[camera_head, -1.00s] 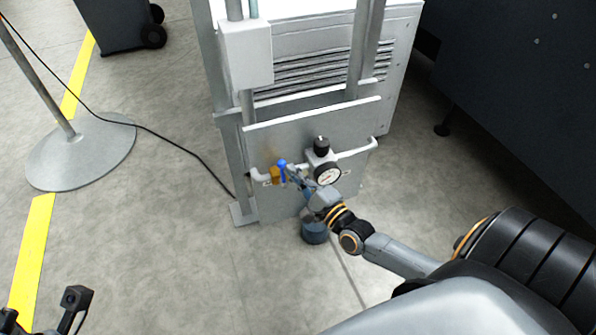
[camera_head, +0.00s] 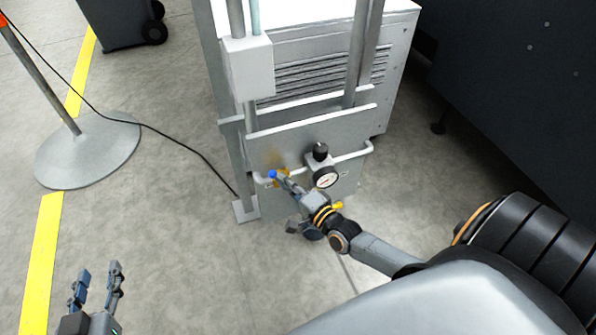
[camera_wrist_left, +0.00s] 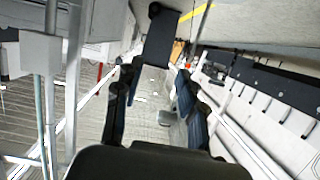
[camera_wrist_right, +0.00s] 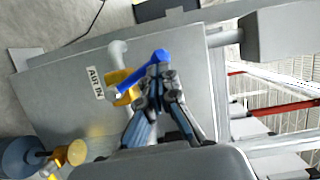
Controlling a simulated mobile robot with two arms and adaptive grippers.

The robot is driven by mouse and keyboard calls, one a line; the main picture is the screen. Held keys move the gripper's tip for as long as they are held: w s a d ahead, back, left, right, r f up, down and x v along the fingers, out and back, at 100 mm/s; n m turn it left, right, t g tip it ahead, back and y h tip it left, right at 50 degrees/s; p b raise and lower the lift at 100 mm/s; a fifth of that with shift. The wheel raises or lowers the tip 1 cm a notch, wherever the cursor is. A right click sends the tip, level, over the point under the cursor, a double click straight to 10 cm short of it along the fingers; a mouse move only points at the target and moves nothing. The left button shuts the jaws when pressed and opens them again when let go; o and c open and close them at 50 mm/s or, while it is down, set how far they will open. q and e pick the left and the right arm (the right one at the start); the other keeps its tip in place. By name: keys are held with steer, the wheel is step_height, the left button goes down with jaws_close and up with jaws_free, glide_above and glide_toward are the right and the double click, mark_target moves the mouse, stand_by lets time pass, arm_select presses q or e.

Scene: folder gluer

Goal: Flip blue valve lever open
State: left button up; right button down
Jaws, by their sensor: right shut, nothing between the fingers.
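The blue valve lever (camera_wrist_right: 142,70) sits on a brass-yellow valve body (camera_wrist_right: 120,86) on the grey panel's pipe. In the head view the lever (camera_head: 273,174) is small and partly covered by my right gripper (camera_head: 283,180). In the right wrist view my right gripper (camera_wrist_right: 157,84) is shut and empty, its tips right at the lever; I cannot tell whether they touch. My left gripper (camera_head: 100,270) is open and empty, low at the left of the head view, far from the valve; its spread fingers also show in the left wrist view (camera_wrist_left: 155,90).
A pressure gauge (camera_head: 326,177) with a black knob (camera_head: 320,151) is just right of the valve. A label (camera_wrist_right: 95,82) marks the panel. A round stand base (camera_head: 88,155) and a black cable (camera_head: 185,148) lie left. Floor in front is clear.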

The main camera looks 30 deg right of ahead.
arm_select(q)
steer(key=s+a+f+g+y+p, duration=0.1)
steer(key=s+a+f+g+p, duration=0.3)
steer(key=s, duration=0.4)
steer(key=s+a+f+g+y+p, duration=0.2)
steer(key=s+f+g, duration=0.2)
steer(key=s+g, duration=0.3)
step_height(320, 180, down, 18)
steer(key=p, duration=0.4)
steer(key=shift+s+d+g, duration=0.15)
steer(key=shift+d+g, duration=0.15)
steer(key=shift+d, duration=0.05)
arm_select(e)
steer(key=w+a+f+n+g+h, duration=0.1)
steer(key=a+f+n+g+h, duration=0.2)
steer(key=n, duration=0.6)
steer(key=a+f, duration=0.1)
steer(key=a, duration=0.1)
steer(key=shift+w+a+f, duration=0.25)
steer(key=shift+a+f, duration=0.05)
steer(key=shift+a, duration=0.05)
steer(key=shift+f, duration=0.1)
